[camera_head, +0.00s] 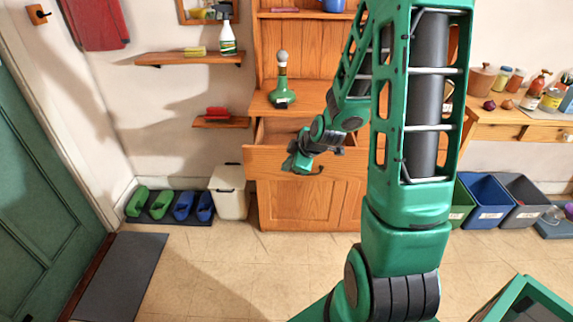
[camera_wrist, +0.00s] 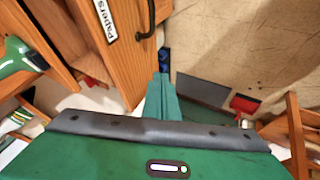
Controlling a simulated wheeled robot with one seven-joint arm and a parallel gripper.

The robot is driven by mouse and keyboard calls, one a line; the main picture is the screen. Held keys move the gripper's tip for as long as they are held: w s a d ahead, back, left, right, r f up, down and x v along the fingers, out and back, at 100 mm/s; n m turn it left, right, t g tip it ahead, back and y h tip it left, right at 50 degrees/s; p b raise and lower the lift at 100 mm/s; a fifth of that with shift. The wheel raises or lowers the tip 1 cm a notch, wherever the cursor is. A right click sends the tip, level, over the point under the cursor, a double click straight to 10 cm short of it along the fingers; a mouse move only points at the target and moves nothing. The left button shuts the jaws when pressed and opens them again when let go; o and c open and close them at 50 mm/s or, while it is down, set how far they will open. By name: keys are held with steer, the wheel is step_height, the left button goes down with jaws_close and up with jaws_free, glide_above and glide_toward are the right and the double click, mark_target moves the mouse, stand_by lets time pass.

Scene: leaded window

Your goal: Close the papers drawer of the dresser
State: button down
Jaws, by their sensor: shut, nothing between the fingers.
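The papers drawer (camera_head: 262,160) stands pulled out of the wooden dresser (camera_head: 305,202), its open inside showing behind the front board. In the wrist view the drawer front (camera_wrist: 122,52) carries a white "Papers" label (camera_wrist: 106,20) and a black bar handle (camera_wrist: 147,18). My gripper (camera_head: 292,165) hangs at the drawer front, its fingers pointing left and down, and covers part of it. In the wrist view my gripper (camera_wrist: 162,76) is shut and empty, its fingers beside the drawer front's edge and below the handle. I cannot tell whether they touch the wood.
A cream bin (camera_head: 228,192) and slippers on a mat (camera_head: 168,217) are left of the dresser. Storage bins (camera_head: 485,198) stand to the right. The tiled floor (camera_head: 225,265) in front is clear.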

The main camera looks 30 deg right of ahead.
glide_toward(275, 170)
step_height(275, 170, down, 3)
steer(key=a, duration=0.3)
steer(key=shift+w+d+f, duration=0.15)
steer(key=shift+w+d, duration=1.2)
steer(key=shift+d, duration=0.05)
